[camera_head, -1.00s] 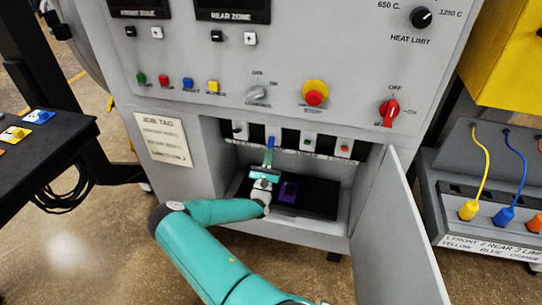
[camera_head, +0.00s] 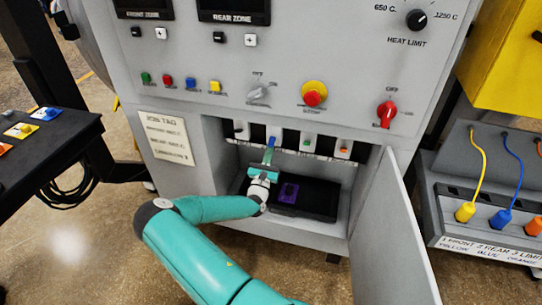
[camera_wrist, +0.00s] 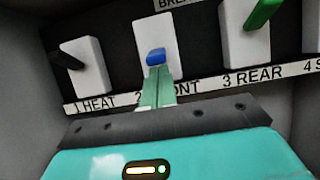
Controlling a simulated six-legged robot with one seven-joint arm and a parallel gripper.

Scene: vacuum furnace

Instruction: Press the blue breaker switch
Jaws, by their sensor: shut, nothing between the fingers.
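The blue breaker switch (camera_wrist: 155,56) is on a white plate, second from the left in the breaker row, above a label partly reading "2 ...ONT" in the wrist view. In the head view the blue switch (camera_head: 271,141) shows just above my fingertips. My gripper (camera_head: 269,153) is shut and empty, reaching into the open compartment. In the wrist view its green fingers (camera_wrist: 157,88) point up at the blue switch, their tips at its lower edge. I cannot tell whether they touch.
A black switch (camera_wrist: 66,60) is to the left and a green switch (camera_wrist: 262,14) to the right. An open door (camera_head: 395,225) stands at the compartment's right. A black tray (camera_head: 318,200) with a purple item (camera_head: 289,192) lies below the breakers.

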